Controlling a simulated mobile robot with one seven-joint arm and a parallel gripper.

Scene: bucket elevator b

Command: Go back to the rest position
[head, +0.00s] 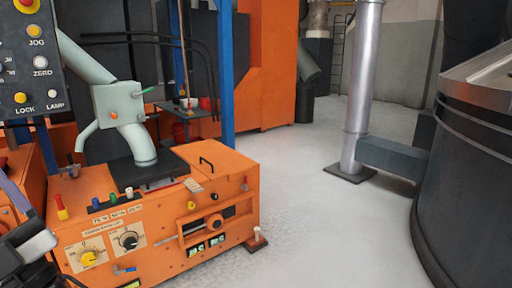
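Part of my arm shows at the lower left edge, as dark and pale grey pieces cut off by the frame. Its end lies in front of the left side of the orange control machine (185,225), where I cannot make out two fingertips or whether they hold anything. The machine's front carries a yellow knob (88,257), a black knob (128,240) and a slot with a dark dial (214,222). A red-and-yellow lever (61,207) stands on its top left.
A button panel (32,60) hangs at the upper left. A blue post (226,80) stands behind the machine. A silver column (362,90) with a dark beam (392,156) and a large dark round vessel (465,190) stand right. The grey floor (320,235) between is clear.

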